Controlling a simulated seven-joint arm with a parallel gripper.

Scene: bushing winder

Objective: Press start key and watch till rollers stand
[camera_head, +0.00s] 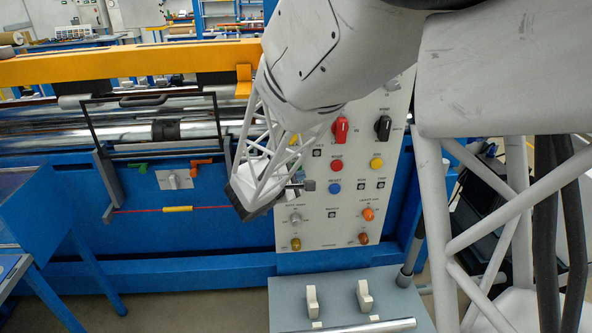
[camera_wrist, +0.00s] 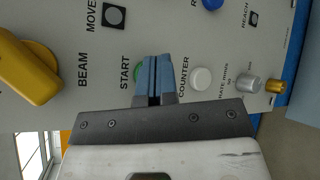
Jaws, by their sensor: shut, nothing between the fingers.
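The control panel (camera_head: 345,215) is a pale upright plate with knobs and keys. In the wrist view a green key (camera_wrist: 139,72) stands by the printed word START, partly hidden by my fingers. My gripper (camera_wrist: 155,60) is shut with nothing between its fingers. Its tips overlap the green key in this view; I cannot tell whether they touch it. In the head view my gripper (camera_head: 308,186) is at the panel's left side, and the green key is hidden. The shiny rollers (camera_head: 75,127) lie horizontally in the machine at left; whether they turn cannot be told.
A white key (camera_wrist: 202,78) by COUNTER sits right of my fingers, and a big yellow knob (camera_wrist: 28,68) sits left. Red (camera_head: 337,165) and blue (camera_head: 335,188) buttons are on the panel. A clear guard (camera_head: 150,125) stands before the rollers. A grey pedal box (camera_head: 345,290) is below.

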